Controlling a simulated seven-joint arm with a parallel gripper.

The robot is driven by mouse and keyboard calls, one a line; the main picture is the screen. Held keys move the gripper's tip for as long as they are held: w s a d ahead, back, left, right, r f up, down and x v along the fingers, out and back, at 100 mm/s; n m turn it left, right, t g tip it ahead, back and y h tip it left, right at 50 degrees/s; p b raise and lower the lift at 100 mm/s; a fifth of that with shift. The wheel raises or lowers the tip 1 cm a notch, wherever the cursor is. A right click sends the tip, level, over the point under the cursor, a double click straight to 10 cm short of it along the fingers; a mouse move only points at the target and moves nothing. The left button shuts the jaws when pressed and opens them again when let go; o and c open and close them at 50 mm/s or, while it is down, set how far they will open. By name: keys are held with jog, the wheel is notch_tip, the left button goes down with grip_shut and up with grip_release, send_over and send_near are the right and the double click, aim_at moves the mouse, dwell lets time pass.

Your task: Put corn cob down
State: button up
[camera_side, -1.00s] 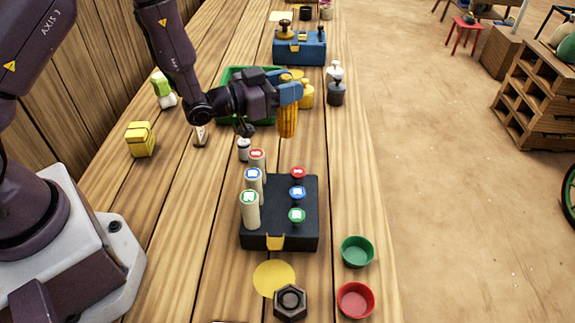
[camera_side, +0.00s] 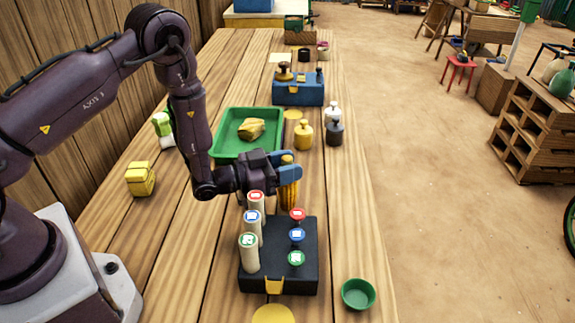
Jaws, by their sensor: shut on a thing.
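The yellow corn cob (camera_side: 289,195) is in the side view, held roughly upright with its lower end pointing down. My gripper (camera_side: 288,170), with blue fingers, is shut on its upper part. The cob is just behind the far edge of a black block (camera_side: 280,275) with coloured caps. I cannot tell whether its lower end touches the table (camera_side: 345,200).
A green tray (camera_side: 222,148) with a yellowish piece (camera_side: 251,128) in it lies behind my gripper. Yellow (camera_side: 303,136) and dark (camera_side: 335,132) weights stand to its right. White posts (camera_side: 249,252) stand by the block's left side. A green cup (camera_side: 358,294) is at front right.

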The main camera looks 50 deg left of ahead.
jog(key=shift+f, duration=0.2)
jog(key=o, duration=1.1)
jog(key=shift+o, duration=0.2)
jog(key=shift+r, duration=0.15)
